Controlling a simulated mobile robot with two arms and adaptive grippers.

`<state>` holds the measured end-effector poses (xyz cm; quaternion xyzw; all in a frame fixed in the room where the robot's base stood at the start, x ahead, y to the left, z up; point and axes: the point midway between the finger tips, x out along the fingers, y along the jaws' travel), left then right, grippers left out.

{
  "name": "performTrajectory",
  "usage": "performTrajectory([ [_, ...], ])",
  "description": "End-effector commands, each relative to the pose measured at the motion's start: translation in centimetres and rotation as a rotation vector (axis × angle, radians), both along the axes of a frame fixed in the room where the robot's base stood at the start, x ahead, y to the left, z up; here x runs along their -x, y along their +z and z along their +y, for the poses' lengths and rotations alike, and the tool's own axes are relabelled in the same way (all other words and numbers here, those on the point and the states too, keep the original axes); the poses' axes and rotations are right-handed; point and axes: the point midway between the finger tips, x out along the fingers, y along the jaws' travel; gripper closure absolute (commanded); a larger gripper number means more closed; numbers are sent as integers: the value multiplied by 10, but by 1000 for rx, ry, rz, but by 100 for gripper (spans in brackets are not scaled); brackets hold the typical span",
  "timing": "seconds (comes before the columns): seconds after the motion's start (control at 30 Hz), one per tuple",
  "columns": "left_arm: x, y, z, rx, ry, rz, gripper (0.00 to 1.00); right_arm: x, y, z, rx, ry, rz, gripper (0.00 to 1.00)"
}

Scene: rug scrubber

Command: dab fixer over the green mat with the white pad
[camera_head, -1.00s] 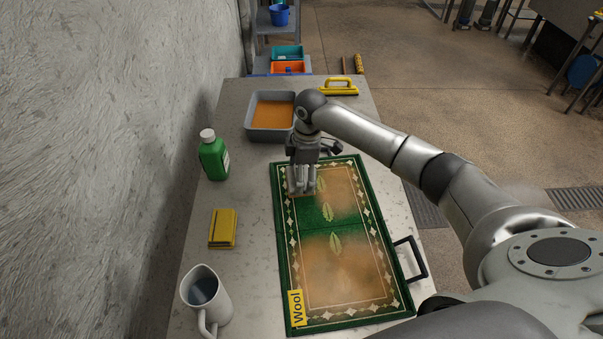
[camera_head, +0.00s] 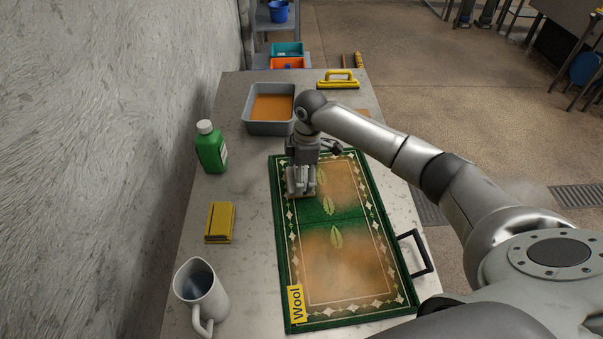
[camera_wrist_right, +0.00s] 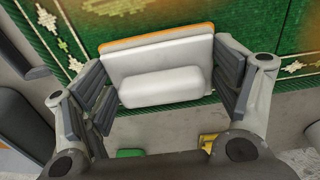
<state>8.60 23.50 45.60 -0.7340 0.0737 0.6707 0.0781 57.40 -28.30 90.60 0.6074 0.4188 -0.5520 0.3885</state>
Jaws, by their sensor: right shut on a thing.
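The green mat (camera_head: 335,316), with a pale patterned border and a "Wool" tag, lies flat on the table. Hazy orange-brown patches cover parts of both halves; the upper half's left part shows green. My right gripper (camera_head: 301,190) is over the mat's upper left part, shut on the white pad (camera_wrist_right: 160,85). In the right wrist view the pad has a raised white grip and an orange edge, between the fingers. It is at or just above the mat; contact is not clear. A grey tray (camera_head: 247,119) of orange liquid stands beyond the mat. My left gripper is out of view.
A green bottle (camera_head: 211,150), a yellow block (camera_head: 220,223) and a mug (camera_head: 205,297) stand along the table's left side, near the wall. A yellow-handled tool (camera_head: 338,80) lies at the far edge. A black handle (camera_head: 416,255) juts out right of the mat.

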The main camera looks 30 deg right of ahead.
Motion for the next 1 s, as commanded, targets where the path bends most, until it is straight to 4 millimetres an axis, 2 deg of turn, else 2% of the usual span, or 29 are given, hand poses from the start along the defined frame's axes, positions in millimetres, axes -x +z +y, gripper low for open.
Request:
performTrajectory([
  [0.23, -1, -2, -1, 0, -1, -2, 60, 0, -8, 0, 0, 0, 0, 78],
  [1.0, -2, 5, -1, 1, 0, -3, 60, 0, -10, 0, -1, -1, 2, 78],
])
